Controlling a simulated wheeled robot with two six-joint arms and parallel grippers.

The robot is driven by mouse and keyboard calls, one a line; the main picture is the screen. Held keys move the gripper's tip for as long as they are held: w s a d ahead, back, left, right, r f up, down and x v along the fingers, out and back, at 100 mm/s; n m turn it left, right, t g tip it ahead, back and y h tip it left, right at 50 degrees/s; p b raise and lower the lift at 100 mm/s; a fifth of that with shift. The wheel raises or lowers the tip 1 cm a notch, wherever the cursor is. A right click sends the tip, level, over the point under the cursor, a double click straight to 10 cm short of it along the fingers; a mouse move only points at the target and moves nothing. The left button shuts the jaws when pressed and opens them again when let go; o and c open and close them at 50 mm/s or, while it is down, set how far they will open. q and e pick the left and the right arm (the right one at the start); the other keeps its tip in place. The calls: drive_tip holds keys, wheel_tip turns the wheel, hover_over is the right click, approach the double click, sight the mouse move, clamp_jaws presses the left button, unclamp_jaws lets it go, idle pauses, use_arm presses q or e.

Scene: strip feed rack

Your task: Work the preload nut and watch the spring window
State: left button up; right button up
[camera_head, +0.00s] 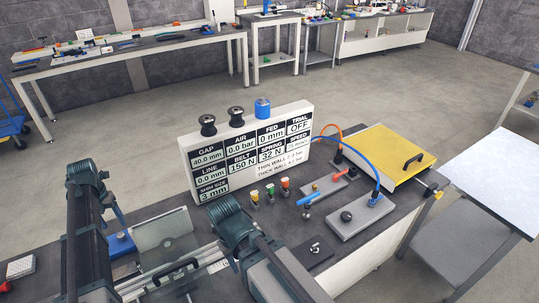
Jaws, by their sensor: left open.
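A white display board (250,155) stands on the dark bench (262,232). Its SPRING panel (270,152) reads 32 N, the BELT panel (242,167) 150 N and the GAP panel (207,156) 40.0 mm. TRIAL reads OFF. I cannot pick out the preload nut for certain. A grey block (354,217) carries a dark round knob (346,215). My left gripper (115,207) is at the left, apart from the board, open and partly hidden by my arm. My right arm rises at bottom centre; its gripper is not visible.
A clear guard with a dark handle (175,272) lies between my arms. Small coloured-top pieces (270,190) stand before the board. A yellow-lidded box (385,155) is right, with orange and blue hoses (350,160) beside it. A white side table (495,175) stands farther right.

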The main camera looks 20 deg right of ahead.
use_arm(q)
wheel_tip(320, 180, up, 6)
drive_tip(key=p, duration=0.6)
idle(0.4)
drive_tip(key=shift+s+f, duration=0.1)
